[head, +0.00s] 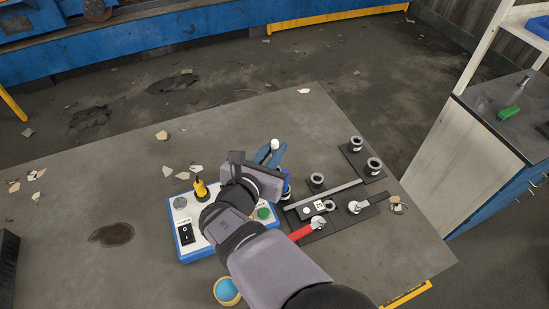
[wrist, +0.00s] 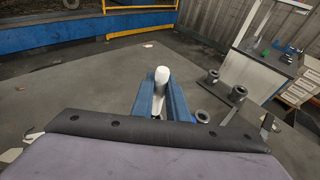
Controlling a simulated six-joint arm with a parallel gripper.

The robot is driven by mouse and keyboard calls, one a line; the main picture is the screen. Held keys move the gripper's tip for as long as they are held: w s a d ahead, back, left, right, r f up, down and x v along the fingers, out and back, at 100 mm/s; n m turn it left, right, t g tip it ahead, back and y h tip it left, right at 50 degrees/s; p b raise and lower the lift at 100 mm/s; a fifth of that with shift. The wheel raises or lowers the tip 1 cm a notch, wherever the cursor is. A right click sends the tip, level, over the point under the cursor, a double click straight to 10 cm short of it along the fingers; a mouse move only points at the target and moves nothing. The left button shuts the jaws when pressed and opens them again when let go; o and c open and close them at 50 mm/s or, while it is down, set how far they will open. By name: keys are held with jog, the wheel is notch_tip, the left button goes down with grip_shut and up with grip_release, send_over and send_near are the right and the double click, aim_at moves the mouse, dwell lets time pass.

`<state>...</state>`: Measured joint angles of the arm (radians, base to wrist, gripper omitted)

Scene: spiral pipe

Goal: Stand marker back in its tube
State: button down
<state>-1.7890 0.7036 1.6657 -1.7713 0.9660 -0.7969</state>
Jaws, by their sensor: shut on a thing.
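A white object with a rounded end (wrist: 161,76), which looks like the marker, is between the blue fingers of my gripper (wrist: 160,104). In the head view a bit of its white end (head: 275,144) shows between the fingertips of my gripper (head: 268,154). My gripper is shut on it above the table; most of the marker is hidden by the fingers. Several dark, round, open-topped tubes stand to the right: two at the back right (head: 356,142) (head: 373,165), and a nearer one (head: 316,180). I cannot tell which is the marker's tube.
A dark rack with a grey bar (head: 338,193), a red-handled tool (head: 301,233) and another tool (head: 366,202) lies right of my gripper. A white-and-blue switch box (head: 190,231) with a yellow piece (head: 200,189) is left. The table's left part (head: 70,200) has free room.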

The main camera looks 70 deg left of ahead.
jog(key=shift+f+p, duration=0.35)
jog(key=shift+f, duration=1.5)
jog(key=shift+f, duration=0.1)
jog(key=shift+f, duration=0.15)
jog(key=c, duration=2)
grip_release()
jog(key=shift+r, duration=0.2)
jog(key=shift+r, duration=0.15)
jog(key=b+v, duration=0.1)
jog(key=v, duration=0.3)
jog(key=shift+b, duration=0.3)
